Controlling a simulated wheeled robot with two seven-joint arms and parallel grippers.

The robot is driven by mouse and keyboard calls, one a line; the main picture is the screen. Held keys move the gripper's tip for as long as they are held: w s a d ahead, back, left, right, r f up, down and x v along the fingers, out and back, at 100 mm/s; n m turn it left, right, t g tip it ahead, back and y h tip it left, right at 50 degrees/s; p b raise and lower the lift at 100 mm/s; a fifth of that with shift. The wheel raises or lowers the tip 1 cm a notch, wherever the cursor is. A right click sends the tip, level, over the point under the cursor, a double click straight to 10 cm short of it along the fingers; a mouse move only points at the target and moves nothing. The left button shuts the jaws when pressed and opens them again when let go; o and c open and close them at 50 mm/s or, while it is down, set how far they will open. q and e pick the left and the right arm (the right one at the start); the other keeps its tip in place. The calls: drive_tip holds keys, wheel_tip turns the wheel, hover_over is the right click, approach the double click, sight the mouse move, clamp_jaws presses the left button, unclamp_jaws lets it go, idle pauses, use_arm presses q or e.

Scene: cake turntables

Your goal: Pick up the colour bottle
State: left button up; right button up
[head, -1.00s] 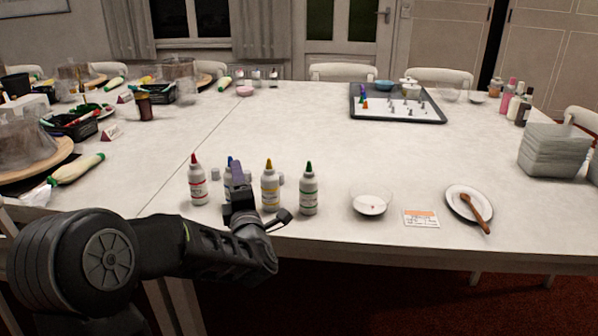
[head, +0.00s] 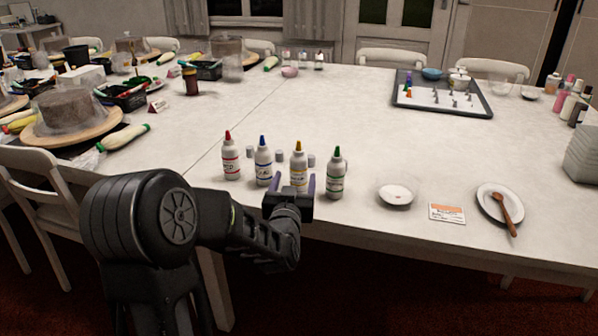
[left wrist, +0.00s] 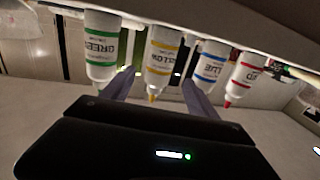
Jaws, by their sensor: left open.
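Several white colour bottles stand upright in a row near the table's front edge: red-tipped (head: 231,158), blue-tipped (head: 263,163), yellow-tipped (head: 298,165) and green-tipped (head: 336,175). My left gripper (head: 290,183) is open and empty, in front of the yellow bottle. In the left wrist view, which is upside down, the yellow bottle (left wrist: 160,52) appears between the two fingers. The green bottle (left wrist: 101,50), blue bottle (left wrist: 209,65) and red bottle (left wrist: 244,78) also show there. I cannot tell how far the fingers reach around the yellow bottle. My right gripper is not in view.
Small grey caps (head: 280,156) stand behind the bottles. A dark-rimmed tray (head: 480,110) lies farther back. The table middle is clear.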

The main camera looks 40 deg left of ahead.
sight(299, 141)
use_arm(q)
drive_tip(key=shift+x, duration=0.85)
drive_tip(key=shift+w+a, duration=0.1)
drive_tip(key=x, duration=0.5)
drive_tip(key=shift+f, duration=0.15)
drive_tip(key=shift+c, duration=0.5)
drive_tip(key=c, duration=0.8)
drive_tip(key=shift+c, duration=0.2)
wheel_tip(299, 141, up, 10)
drive_tip(key=shift+r+p, duration=0.1)
drive_tip(key=shift+p, duration=0.8)
